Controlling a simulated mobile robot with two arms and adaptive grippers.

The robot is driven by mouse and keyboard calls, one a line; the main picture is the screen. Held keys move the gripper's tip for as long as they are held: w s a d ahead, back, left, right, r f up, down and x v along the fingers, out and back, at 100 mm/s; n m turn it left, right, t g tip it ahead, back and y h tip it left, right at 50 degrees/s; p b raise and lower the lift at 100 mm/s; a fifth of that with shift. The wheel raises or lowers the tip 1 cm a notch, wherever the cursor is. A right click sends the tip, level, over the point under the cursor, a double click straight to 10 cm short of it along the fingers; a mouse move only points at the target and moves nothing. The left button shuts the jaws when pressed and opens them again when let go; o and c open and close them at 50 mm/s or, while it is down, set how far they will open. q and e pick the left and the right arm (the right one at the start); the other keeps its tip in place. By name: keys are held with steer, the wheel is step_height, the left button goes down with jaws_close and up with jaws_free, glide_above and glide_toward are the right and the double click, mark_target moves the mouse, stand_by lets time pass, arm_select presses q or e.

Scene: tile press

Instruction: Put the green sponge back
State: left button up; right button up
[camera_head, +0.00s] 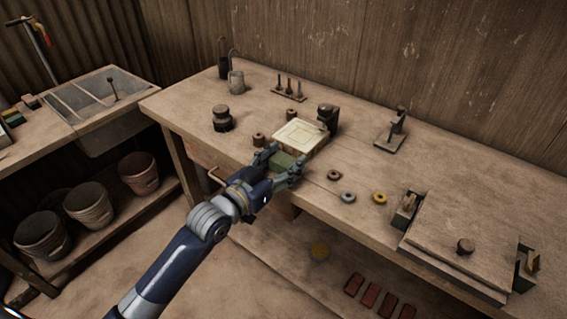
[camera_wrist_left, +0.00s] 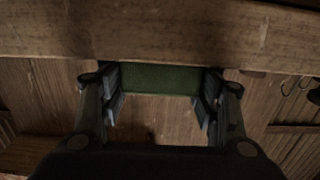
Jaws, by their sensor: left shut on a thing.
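The green sponge (camera_head: 281,160) is between the fingers of my left gripper (camera_head: 279,168), close to the table's front edge. In the left wrist view the dark green sponge (camera_wrist_left: 160,79) spans the gap between the two finger pads, and the left gripper (camera_wrist_left: 160,95) is shut on it. In the head view the fingers hide part of the sponge. A pale square tile or plate (camera_head: 299,135) lies just behind the sponge. I cannot tell whether the sponge touches the table. My right gripper is in neither view.
The wooden table (camera_head: 450,165) holds small rings (camera_head: 379,198), a stand (camera_head: 391,138), a pitcher (camera_head: 236,83) and a large slab (camera_head: 470,235). Red bricks (camera_head: 371,294) lie on the lower shelf.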

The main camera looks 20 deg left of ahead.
arm_select(q)
steer(key=shift+f, duration=0.1)
steer(key=o, duration=0.9)
steer(key=shift+f, duration=0.1)
steer(key=shift+c, duration=0.2)
steer(key=shift+r, duration=0.25)
steer(key=p+v, duration=0.4)
steer(key=v, duration=0.8)
steer(key=shift+f, duration=0.15)
